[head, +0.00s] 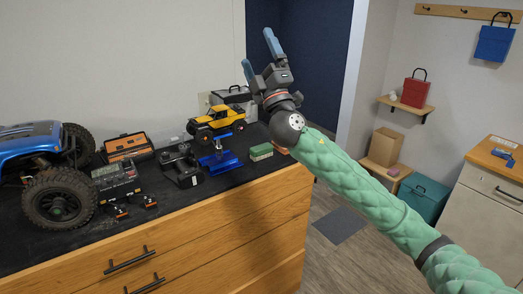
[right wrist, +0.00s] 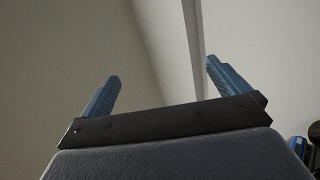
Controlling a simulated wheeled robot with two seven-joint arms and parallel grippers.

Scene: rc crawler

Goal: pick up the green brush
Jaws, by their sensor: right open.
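The green brush (head: 261,151) is a small block with a green top and a paler lower part. In the head view it lies on the dark top of the wooden cabinet, near the right end. My right gripper (head: 256,47) is raised above and behind it, well apart from it, with its blue fingers pointing up. The right wrist view shows the two fingers (right wrist: 162,68) spread, with nothing between them and only wall behind. The brush does not show there. My left gripper is not in view.
The wooden cabinet (head: 230,222) also bears a yellow crawler (head: 215,121) on a blue stand (head: 219,161), a black transmitter (head: 182,165), a charger (head: 116,181), an orange-black case (head: 127,147) and a large blue crawler (head: 35,150). A dark case (head: 232,95) stands behind the yellow crawler.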

